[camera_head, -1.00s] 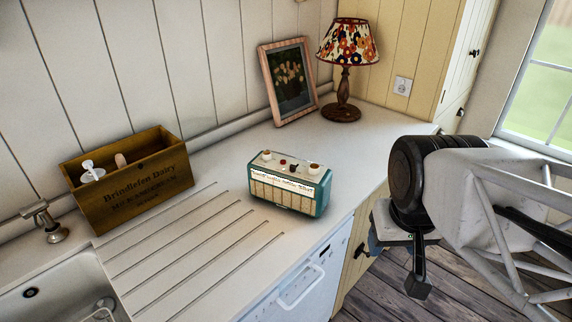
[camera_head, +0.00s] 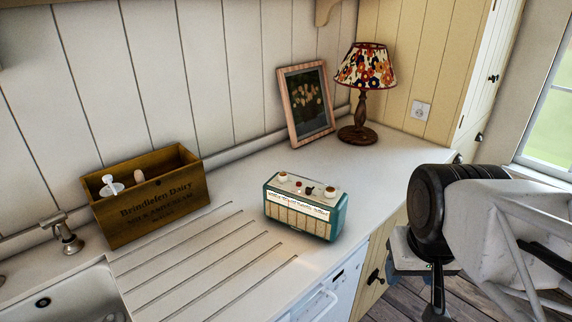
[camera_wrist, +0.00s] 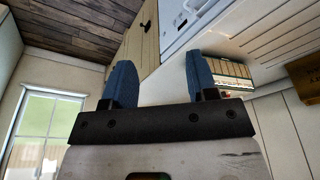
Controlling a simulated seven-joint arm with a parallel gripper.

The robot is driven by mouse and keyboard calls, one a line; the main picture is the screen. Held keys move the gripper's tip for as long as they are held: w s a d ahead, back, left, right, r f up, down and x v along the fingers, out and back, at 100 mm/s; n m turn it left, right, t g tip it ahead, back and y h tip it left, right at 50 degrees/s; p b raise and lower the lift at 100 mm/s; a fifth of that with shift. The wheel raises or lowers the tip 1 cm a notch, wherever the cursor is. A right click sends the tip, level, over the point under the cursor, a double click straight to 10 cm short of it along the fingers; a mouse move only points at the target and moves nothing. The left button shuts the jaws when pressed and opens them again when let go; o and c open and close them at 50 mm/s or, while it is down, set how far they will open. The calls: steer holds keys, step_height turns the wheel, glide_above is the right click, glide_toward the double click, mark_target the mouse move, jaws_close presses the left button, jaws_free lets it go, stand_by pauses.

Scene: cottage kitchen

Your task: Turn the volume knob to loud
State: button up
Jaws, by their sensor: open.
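A teal radio (camera_head: 305,209) with a cream front stands upright on the white counter. On its top are a cream knob at the left (camera_head: 283,175), another at the right (camera_head: 330,191), and small red and dark controls between them. Which is the volume knob, and its setting, I cannot tell. The wrist view shows my gripper (camera_wrist: 158,64) with two blue fingers wide apart and nothing between them. The radio's front (camera_wrist: 232,72) shows there, right of the fingers and apart from them.
A wooden crate (camera_head: 155,209) with utensils stands left of the radio. A picture frame (camera_head: 306,103) and a flowered lamp (camera_head: 365,75) stand behind it. A sink (camera_head: 60,301) is at the front left. The counter around the radio is clear.

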steer(key=w+a+r+n, duration=0.2)
steer(key=w+n, duration=0.1)
steer(key=w, duration=0.2)
steer(key=w+a+r+n, duration=0.2)
steer(key=w+n, duration=0.2)
steer(key=w, duration=0.2)
steer(key=n+g, duration=0.3)
steer(key=n, duration=1.5)
glide_above(283, 174)
steer(key=f, duration=0.3)
steer(key=shift+s+d, duration=0.25)
steer(key=shift+w+a+f+n, duration=0.2)
steer(key=shift+w+a+n, duration=0.25)
steer(key=shift+n, duration=0.05)
steer(key=shift+f, duration=0.15)
steer(key=shift+s+d+f, duration=0.1)
steer(key=shift+f, duration=1.8)
steer(key=shift+s+d+f, duration=0.1)
steer(key=shift+f, duration=1.75)
steer(key=c, duration=0.9)
